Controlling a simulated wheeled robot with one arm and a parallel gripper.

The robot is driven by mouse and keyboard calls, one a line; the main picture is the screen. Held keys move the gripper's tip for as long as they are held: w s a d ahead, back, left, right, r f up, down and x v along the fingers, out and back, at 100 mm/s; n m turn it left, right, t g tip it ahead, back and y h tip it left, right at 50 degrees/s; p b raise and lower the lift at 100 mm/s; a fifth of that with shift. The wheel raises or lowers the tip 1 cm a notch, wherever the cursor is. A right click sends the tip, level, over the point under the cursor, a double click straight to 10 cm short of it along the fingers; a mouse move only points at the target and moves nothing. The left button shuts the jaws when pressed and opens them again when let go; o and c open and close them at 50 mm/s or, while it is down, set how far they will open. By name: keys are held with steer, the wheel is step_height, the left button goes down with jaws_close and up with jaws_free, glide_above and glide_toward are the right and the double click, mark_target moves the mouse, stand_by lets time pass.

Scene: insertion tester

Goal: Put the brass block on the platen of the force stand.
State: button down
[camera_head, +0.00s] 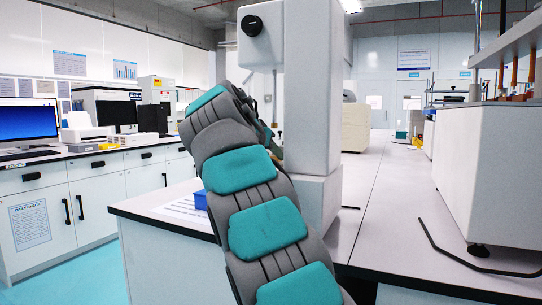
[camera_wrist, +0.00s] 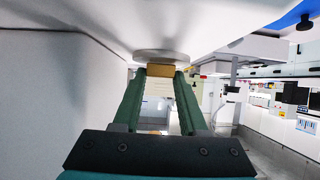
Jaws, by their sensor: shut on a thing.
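In the wrist view the brass block (camera_wrist: 160,70) is held between the tips of my gripper's two green fingers (camera_wrist: 160,75). A pale round disc, the platen (camera_wrist: 160,56), shows right against the block in the picture. The view looks upside down, with the pale surface around the platen at the top. I cannot tell whether block and platen touch. In the head view the force stand (camera_head: 312,90) is a tall white column with a black knob (camera_head: 252,25). My arm hides the block, the platen and most of my gripper there.
The stand is on a grey-white bench (camera_head: 365,230). A blue item (camera_head: 200,199) and a paper sheet (camera_head: 182,208) lie left of my arm. A large white machine (camera_head: 490,170) stands on the right. Bare bench top lies between it and the stand.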

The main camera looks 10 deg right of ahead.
steer(key=shift+f, duration=0.2)
steer(key=shift+c, duration=2.2)
jaws_free()
steer(key=shift+r, duration=0.1)
steer(key=shift+s+a+r, duration=0.1)
steer(key=shift+s+r, duration=0.05)
steer(key=shift+r, duration=0.15)
steer(key=v, duration=1.1)
steer(key=shift+s+a+p, duration=0.15)
steer(key=shift+s+p, duration=0.1)
steer(key=shift+p, duration=0.1)
